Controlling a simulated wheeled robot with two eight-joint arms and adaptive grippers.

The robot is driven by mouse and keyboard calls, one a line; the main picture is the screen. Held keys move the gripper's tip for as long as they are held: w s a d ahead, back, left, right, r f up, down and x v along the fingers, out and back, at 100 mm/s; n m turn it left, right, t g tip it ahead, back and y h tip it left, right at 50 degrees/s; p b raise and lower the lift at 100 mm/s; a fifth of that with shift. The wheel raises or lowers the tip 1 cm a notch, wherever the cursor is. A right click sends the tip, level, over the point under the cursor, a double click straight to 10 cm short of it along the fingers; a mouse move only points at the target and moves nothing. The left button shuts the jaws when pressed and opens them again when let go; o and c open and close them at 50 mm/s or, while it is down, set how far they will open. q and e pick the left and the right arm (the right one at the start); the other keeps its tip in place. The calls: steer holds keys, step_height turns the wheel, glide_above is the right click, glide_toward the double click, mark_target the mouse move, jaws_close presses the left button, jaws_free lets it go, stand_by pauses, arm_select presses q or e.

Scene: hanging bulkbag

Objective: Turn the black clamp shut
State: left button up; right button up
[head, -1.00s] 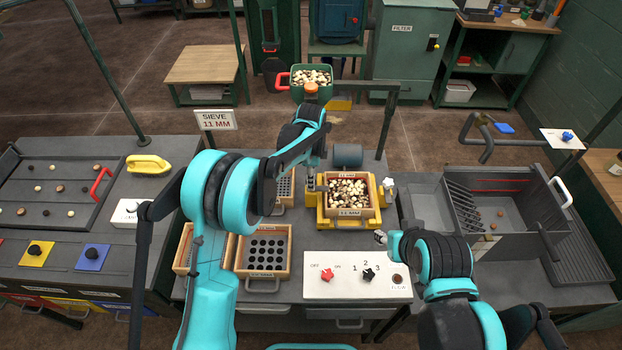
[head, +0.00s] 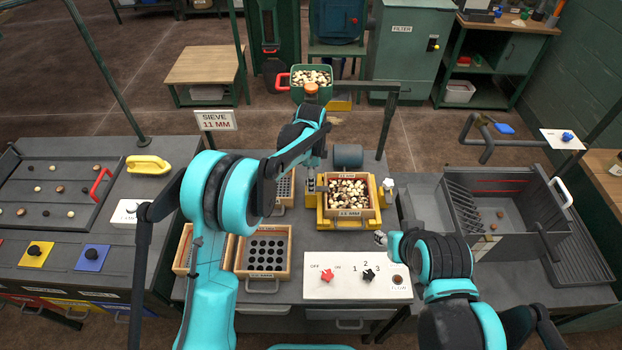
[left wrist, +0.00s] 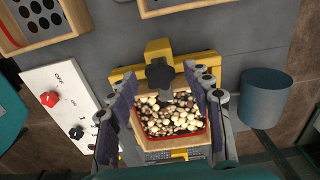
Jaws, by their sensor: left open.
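The black clamp (left wrist: 160,76) is a star-shaped knob on the yellow frame (left wrist: 207,60) of the shaker, at the edge of the wooden sieve box (left wrist: 146,133). In the left wrist view my left gripper (left wrist: 158,80) is open, with one finger on each side of the knob and a gap on both sides.
The sieve box holds brown and cream pieces. A pale knob (head: 388,184) stands on the frame's right side. A white switch panel (head: 336,287) lies in front, with hole-plate trays (head: 263,274) to its left. A grey cylinder (head: 348,156) is behind the shaker.

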arm_select(q)
step_height(320, 180, up, 12)
stand_by(0.4)
stand_by(0.3)
steer(key=s+a+r+n+t+b, duration=0.3)
steer(key=s+a+r+n, duration=0.2)
steer(key=s+a+n, duration=0.6)
steer(key=s+a+f+n+t+b, duration=0.1)
steer(key=s+a+f+n+t, duration=0.1)
steer(key=s, duration=0.6)
steer(key=s+a+f+n+t+b, duration=0.1)
steer(key=s+a+f+n, duration=0.3)
steer(key=s, duration=0.5)
step_height(320, 180, down, 2)
steer(key=shift+n+t+b, duration=0.3)
steer(key=shift+n+t, duration=0.1)
steer(key=shift+t, duration=0.2)
